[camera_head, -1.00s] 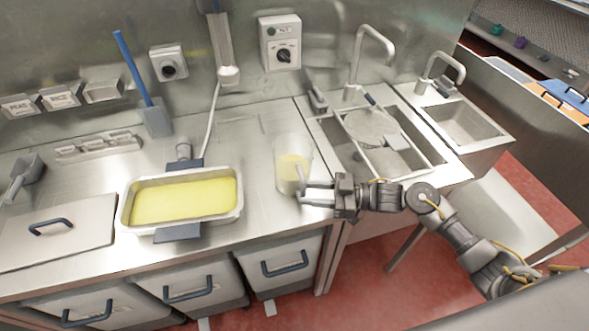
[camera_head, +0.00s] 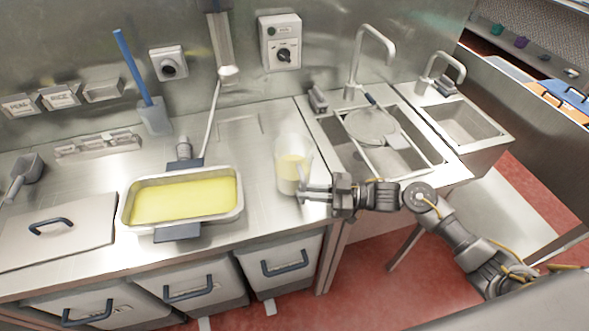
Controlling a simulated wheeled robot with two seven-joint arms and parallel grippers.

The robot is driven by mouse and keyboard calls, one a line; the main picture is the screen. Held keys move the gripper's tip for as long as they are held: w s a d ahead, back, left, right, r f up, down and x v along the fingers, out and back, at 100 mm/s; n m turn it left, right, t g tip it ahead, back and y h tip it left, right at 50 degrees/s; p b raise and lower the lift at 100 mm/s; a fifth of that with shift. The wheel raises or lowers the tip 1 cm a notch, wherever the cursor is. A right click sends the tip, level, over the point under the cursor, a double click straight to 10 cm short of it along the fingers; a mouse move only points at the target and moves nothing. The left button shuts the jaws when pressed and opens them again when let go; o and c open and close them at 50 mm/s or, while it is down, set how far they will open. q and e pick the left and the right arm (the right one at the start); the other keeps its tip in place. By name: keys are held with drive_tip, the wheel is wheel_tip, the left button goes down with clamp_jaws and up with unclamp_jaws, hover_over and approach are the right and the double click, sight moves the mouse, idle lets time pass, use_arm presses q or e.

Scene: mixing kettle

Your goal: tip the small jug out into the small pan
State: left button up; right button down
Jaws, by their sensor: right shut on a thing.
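The small jug (camera_head: 293,158) is clear and stands upright on the steel counter, with yellow liquid in its lower part. My right gripper (camera_head: 305,186) comes in from the right and is shut on the jug's near right side, where its handle seems to be. The small pan (camera_head: 238,211) is a rectangular steel pan holding yellow liquid, to the left of the jug. It sits on a device with dark blue end pieces. My left gripper is not in view.
A steel lid (camera_head: 85,228) with a blue handle lies left of the pan. A blue-handled paddle (camera_head: 153,117) leans on the back wall. A sink (camera_head: 405,158) with a round strainer (camera_head: 371,127) is right of the jug. The counter between pan and jug is clear.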

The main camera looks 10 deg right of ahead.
drive_tip(key=shift+r, duration=0.15)
wheel_tip(320, 180, up, 6)
drive_tip(key=p, duration=0.5)
